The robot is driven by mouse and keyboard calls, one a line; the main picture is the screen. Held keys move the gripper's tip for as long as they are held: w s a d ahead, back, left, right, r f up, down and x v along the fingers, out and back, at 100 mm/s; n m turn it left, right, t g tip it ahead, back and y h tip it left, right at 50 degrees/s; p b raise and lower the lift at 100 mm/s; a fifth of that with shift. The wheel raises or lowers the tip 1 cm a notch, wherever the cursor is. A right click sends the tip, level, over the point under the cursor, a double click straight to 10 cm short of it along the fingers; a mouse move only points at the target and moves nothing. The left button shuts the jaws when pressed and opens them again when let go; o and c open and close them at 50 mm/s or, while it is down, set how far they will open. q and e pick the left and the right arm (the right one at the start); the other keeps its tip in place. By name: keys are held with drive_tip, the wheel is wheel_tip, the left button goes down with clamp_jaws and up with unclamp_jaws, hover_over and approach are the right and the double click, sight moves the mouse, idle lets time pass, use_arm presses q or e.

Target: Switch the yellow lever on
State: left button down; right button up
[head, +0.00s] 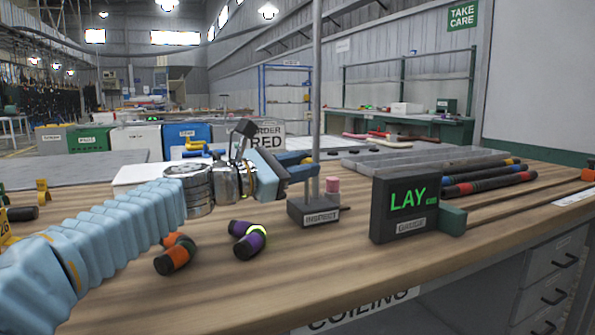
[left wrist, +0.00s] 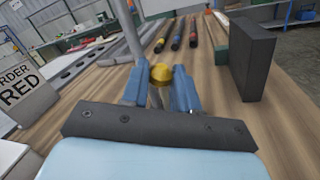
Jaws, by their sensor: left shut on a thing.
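The yellow lever shows in the left wrist view as a round yellow knob (left wrist: 161,75) on a pale stem between my blue fingertips. My left gripper (head: 306,167) is shut on it, just above the dark INSPECT box (head: 321,213) in the head view. The knob is mostly hidden there by the fingers and the grey pole. The lever's base and exact tilt are hidden. My right gripper is not in view.
A dark display box (head: 404,205) reading LAY stands right of the INSPECT box. Orange-ended (head: 174,256) and purple-ended (head: 249,242) hose pieces lie in front. Several dark rods (head: 486,180) lie at the right. A white RED sign (left wrist: 22,88) stands left in the wrist view.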

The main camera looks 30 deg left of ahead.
use_arm(q)
drive_tip(key=shift+s+d+f+m+b, duration=0.35)
drive_tip(key=shift+d+m+b, duration=0.15)
drive_tip(key=shift+m+b, duration=0.25)
drive_tip(key=shift+r, duration=0.1)
drive_tip(key=c, duration=0.9)
unclamp_jaws()
drive_tip(key=shift+o, duration=0.2)
drive_tip(key=v, duration=1.3)
drive_tip(key=shift+s+a, duration=0.3)
